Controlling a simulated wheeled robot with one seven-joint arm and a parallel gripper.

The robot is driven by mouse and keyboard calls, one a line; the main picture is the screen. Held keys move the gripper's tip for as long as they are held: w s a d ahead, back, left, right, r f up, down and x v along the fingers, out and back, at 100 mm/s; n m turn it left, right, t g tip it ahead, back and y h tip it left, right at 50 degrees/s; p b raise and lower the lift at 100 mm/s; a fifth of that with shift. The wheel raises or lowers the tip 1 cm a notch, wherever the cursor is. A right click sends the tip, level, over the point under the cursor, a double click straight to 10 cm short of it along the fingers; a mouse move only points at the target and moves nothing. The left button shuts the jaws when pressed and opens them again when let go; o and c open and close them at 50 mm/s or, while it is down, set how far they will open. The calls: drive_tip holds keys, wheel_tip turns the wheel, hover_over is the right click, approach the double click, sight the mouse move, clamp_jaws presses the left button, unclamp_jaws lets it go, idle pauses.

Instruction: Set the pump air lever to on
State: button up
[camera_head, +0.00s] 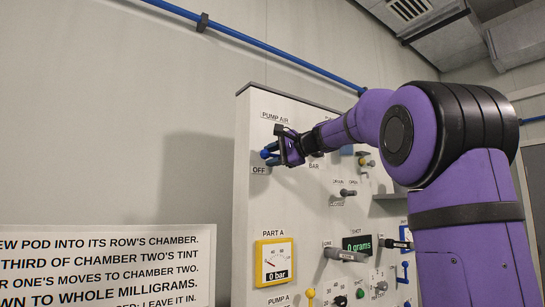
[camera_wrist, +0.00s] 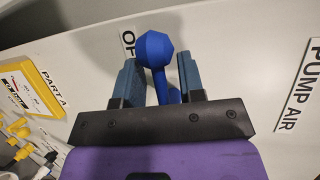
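The pump air lever is blue with a faceted ball knob (camera_wrist: 155,48). In the head view its knob (camera_head: 265,154) sits just above the OFF label (camera_head: 259,170), at the panel's upper left. In the wrist view the OFF label (camera_wrist: 128,42) is partly hidden behind the knob. My gripper (camera_head: 279,151) is at the lever. In the wrist view its two fingers (camera_wrist: 159,62) stand apart on either side of the knob and stem, with a visible gap on the right. Contact on the left cannot be told. The ON marking is not visible.
The white panel (camera_head: 250,215) carries a yellow Part A gauge (camera_head: 275,262), a green-lit grams display (camera_head: 357,244) and several small levers and knobs below and right of my gripper. A text sign (camera_head: 100,265) is at lower left. A blue pipe (camera_head: 260,42) runs above.

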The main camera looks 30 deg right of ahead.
drive_tip(key=shift+c, duration=0.4)
clamp_jaws()
drive_tip(key=m, duration=0.1)
drive_tip(key=r+m+t+y, duration=0.1)
drive_tip(key=m, duration=0.1)
drive_tip(key=shift+d+r, duration=0.15)
drive_tip(key=shift+r, duration=0.05)
drive_tip(key=m, duration=0.1)
drive_tip(key=r+m+t, duration=0.1)
drive_tip(key=shift+d+m+y, duration=0.25)
drive_tip(key=shift+m+y, duration=0.05)
drive_tip(key=shift+y, duration=0.1)
drive_tip(key=m+t, duration=0.1)
drive_tip(key=m, duration=0.1)
drive_tip(key=d+r+m, duration=0.1)
drive_tip(key=m, duration=0.1)
drive_tip(key=m+t, duration=0.1)
drive_tip(key=m, duration=0.1)
drive_tip(key=shift+d+r+t, duration=0.15)
drive_tip(key=shift+d+t, duration=0.1)
drive_tip(key=shift+t, duration=0.05)
drive_tip(key=m+t+h, duration=0.1)
drive_tip(key=m, duration=0.1)
drive_tip(key=d+m+t+h, duration=0.1)
drive_tip(key=m, duration=0.2)
drive_tip(key=d+m+h, duration=0.1)
drive_tip(key=m, duration=0.1)
drive_tip(key=shift+r+m+t+h, duration=0.3)
drive_tip(key=shift+m+t, duration=0.1)
